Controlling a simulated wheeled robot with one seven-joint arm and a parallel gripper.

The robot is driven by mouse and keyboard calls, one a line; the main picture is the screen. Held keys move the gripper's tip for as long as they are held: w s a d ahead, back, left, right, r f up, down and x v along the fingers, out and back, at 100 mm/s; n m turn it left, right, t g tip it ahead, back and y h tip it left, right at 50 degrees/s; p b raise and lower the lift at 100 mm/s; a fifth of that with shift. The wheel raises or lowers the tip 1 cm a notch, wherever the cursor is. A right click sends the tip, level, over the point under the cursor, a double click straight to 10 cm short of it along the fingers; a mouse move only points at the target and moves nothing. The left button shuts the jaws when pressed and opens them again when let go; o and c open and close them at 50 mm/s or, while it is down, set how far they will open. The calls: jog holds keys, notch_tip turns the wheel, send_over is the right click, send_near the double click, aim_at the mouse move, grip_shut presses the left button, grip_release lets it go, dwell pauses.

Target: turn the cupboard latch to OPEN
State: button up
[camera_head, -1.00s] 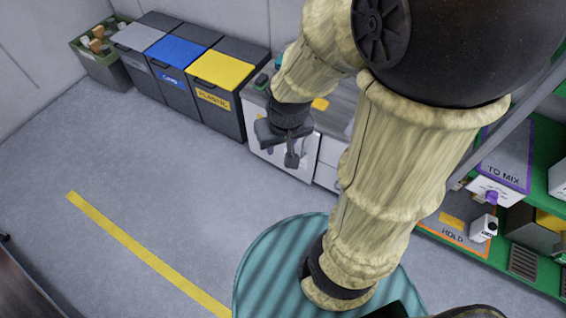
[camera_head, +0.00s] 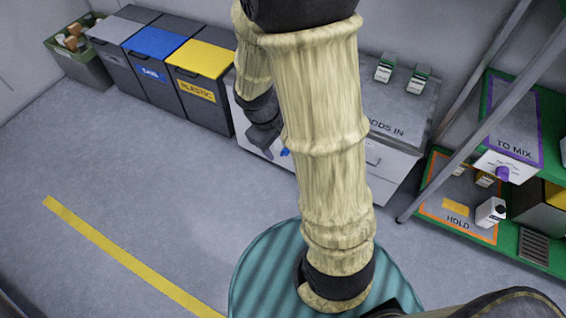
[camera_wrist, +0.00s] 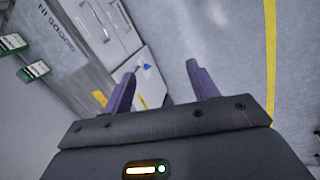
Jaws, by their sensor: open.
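The small blue latch (camera_head: 285,152) sits on the white cupboard front (camera_head: 250,138) below the grey counter. In the wrist view the latch (camera_wrist: 147,67) appears between my fingers, beyond their tips, close to the left finger. Which way its handle is turned is too small to tell. My gripper (camera_wrist: 161,69) is open and empty, its two purple-grey fingers apart. In the head view my gripper (camera_head: 266,146) is in front of the cupboard, just left of the latch in the picture, and my arm hides part of the cupboard.
The counter (camera_head: 402,105) marked GOODS IN bears two green-and-white items. White drawers (camera_head: 385,162) stand right of the cupboard. Yellow (camera_head: 205,58), blue (camera_head: 166,48) and grey bins stand to the left. A green shelf (camera_head: 535,245) is at right. The floor (camera_head: 150,190) in front is clear.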

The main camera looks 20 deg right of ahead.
aim_at(283, 155)
jog(key=w+d+f+n+h+b, duration=0.2)
jog(key=w+f+n+b, duration=0.15)
jog(key=f+b, duration=0.55)
jog(key=w+d+f+n+t+h+b, duration=0.1)
jog(key=w+d+f+n+h+b, duration=0.3)
jog(key=f, duration=0.8)
jog(key=w+d+f+n+h+b, duration=0.1)
jog(key=w+f+n+b, duration=0.1)
jog(key=w+f+b, duration=0.55)
jog(key=w+a+f+n+t+b, duration=0.1)
jog(key=w+f+n+t+b, duration=0.1)
jog(key=f+b, duration=0.3)
jog(key=w+a+f+n+t+b, duration=0.1)
jog(key=w+f+n+t+b, duration=0.1)
jog(key=f, duration=0.9)
jog(key=w+a+f+n+t+b, duration=0.1)
jog(key=w+f+n+t+b, duration=0.2)
jog(key=f+b, duration=0.4)
notch_tip(283, 155, down, 2)
jog(key=w+n, duration=0.1)
jog(key=n, duration=0.1)
jog(key=shift+w+n+h+b, duration=0.15)
jog(key=shift+n+h+b, duration=0.2)
jog(key=shift+h+b, duration=0.05)
jog(key=b+x, duration=0.8)
jog(key=x, duration=0.8)
jog(key=shift+d+f, duration=0.2)
jog(key=shift+f, duration=0.1)
jog(key=shift+w+d+b, duration=0.4)
jog(key=shift+w+d, duration=0.05)
